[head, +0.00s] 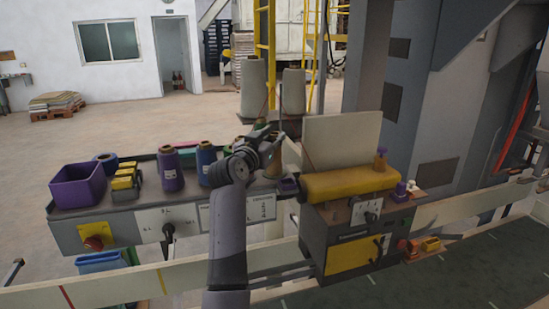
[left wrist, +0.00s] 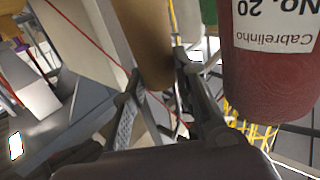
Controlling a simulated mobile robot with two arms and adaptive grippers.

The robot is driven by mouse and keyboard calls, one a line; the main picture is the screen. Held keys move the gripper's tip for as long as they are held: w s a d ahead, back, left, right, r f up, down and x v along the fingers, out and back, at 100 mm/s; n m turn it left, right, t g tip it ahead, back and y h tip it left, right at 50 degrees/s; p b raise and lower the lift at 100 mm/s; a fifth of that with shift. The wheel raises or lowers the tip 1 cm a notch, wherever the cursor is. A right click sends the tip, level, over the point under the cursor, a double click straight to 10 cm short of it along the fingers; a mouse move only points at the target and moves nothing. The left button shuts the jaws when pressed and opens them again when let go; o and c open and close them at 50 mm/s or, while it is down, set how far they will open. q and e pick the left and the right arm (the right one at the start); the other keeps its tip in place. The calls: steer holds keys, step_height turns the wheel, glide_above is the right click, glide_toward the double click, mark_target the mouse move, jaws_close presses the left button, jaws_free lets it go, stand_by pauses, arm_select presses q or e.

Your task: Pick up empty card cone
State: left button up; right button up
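A plain brown card cone (left wrist: 147,40) is in the upper middle of the left wrist view, its near end between the tips of my left gripper (left wrist: 158,72). The fingers are apart, one on each side of the cone; whether they touch it I cannot tell. In the head view my left gripper (head: 268,143) is at the right part of the grey bench, and a small brown strip of the cone (head: 291,157) shows beside it, mostly hidden. My right gripper is not in view.
A dark red thread spool (left wrist: 270,75) with a white label stands close right of the gripper. Purple (head: 171,170) and blue (head: 206,160) spools and a purple bin (head: 78,186) are on the bench.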

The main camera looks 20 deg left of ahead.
arm_select(q)
steer(key=shift+c, duration=1.4)
steer(key=shift+r, duration=0.1)
